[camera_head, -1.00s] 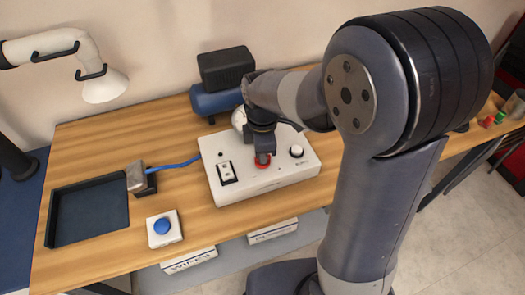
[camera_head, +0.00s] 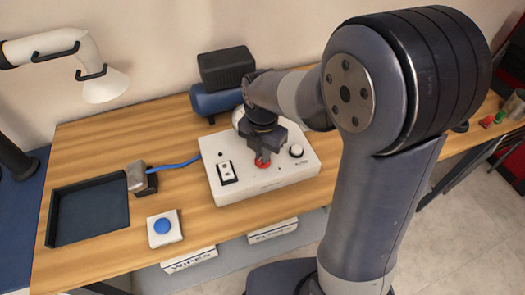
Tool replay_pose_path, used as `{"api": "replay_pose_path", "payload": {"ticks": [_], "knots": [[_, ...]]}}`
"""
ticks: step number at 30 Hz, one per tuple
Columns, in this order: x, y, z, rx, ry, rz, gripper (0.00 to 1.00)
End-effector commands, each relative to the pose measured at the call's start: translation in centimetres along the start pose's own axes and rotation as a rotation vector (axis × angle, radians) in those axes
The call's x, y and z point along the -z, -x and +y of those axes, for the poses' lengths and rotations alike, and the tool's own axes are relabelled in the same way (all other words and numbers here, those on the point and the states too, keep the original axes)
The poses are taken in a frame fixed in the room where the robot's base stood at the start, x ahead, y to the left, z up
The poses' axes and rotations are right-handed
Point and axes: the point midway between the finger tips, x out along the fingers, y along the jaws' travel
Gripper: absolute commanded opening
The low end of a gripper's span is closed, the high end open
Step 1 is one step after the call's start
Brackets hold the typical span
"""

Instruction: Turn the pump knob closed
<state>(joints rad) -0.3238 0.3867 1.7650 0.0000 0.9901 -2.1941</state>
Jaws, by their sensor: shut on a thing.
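The white control box (camera_head: 285,178) stands on the wooden table, right of the middle of the bench. A red knob (camera_head: 262,163) is on its top face, mostly hidden under my gripper (camera_head: 263,155). My gripper points down from above and is shut on the red knob. A white knob (camera_head: 296,151) is on the box to the right of my gripper. A black-and-white rocker switch (camera_head: 227,172) is to the left. I cannot read any label that tells which knob is the pump's.
A blue tank with a black top (camera_head: 226,70) stands behind the white box. A white extraction hood (camera_head: 104,88) hangs at upper left.

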Motion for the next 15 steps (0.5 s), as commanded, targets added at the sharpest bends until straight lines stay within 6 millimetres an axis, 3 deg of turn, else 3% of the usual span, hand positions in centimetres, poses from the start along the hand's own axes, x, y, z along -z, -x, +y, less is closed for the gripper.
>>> {"api": "replay_pose_path", "payload": {"ticks": [15], "knots": [[-0.04, 0.1, 0.08, -0.003, 0.134, -0.001, 0.0]]}}
